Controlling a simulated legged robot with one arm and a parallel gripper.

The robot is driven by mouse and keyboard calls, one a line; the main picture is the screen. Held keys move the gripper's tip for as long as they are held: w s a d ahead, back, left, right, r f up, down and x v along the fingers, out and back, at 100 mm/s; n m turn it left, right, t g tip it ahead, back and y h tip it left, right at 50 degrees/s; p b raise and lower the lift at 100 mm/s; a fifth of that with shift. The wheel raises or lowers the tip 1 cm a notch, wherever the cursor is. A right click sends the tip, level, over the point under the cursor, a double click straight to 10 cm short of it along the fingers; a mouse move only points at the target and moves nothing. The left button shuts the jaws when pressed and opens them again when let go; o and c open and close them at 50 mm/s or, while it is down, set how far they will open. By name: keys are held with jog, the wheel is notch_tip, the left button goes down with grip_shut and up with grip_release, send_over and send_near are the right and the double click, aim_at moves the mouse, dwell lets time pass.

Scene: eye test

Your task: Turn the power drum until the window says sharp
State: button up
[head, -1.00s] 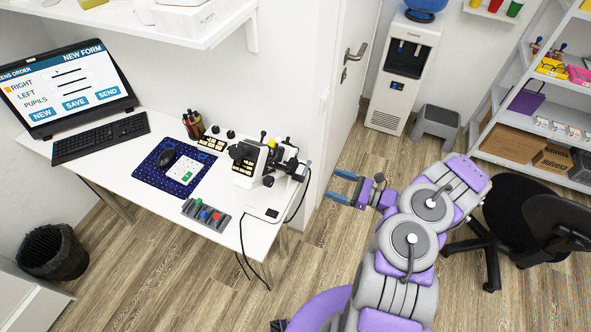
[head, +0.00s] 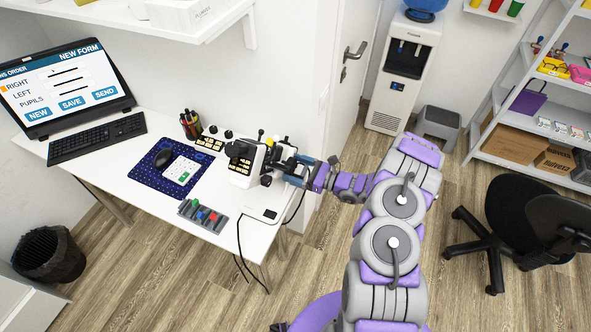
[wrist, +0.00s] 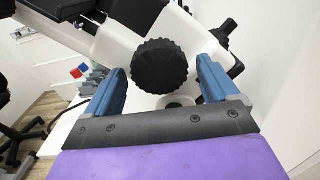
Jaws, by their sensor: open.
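The white and black lens instrument (head: 255,165) stands on the desk's right end. A black ribbed round knob, which looks like the power drum (wrist: 159,66), is in the middle of the wrist view. My gripper (wrist: 162,84) is open, with one blue finger on each side of the drum and visible gaps between. In the head view my gripper (head: 296,171) is at the instrument's right side, and the drum is hard to make out there. A small dark panel with pale text (head: 241,165) may be the window; its words are too small to read.
Cables hang off the desk's right edge. An office chair (head: 515,220) stands right of my arm.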

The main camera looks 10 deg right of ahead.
jog(key=shift+d, duration=0.45)
jog(key=shift+a, duration=0.6)
jog(key=c, duration=0.6)
jog(key=shift+d, duration=0.15)
jog(key=c, duration=0.4)
jog(key=shift+s+f+m, duration=0.1)
jog(key=shift+m, duration=2.7)
jog(key=shift+c, duration=0.3)
jog(key=o, duration=0.7)
jog(key=shift+d, duration=0.1)
jog(key=o, duration=0.4)
jog(key=shift+d, duration=0.2)
jog(key=shift+c, duration=0.2)
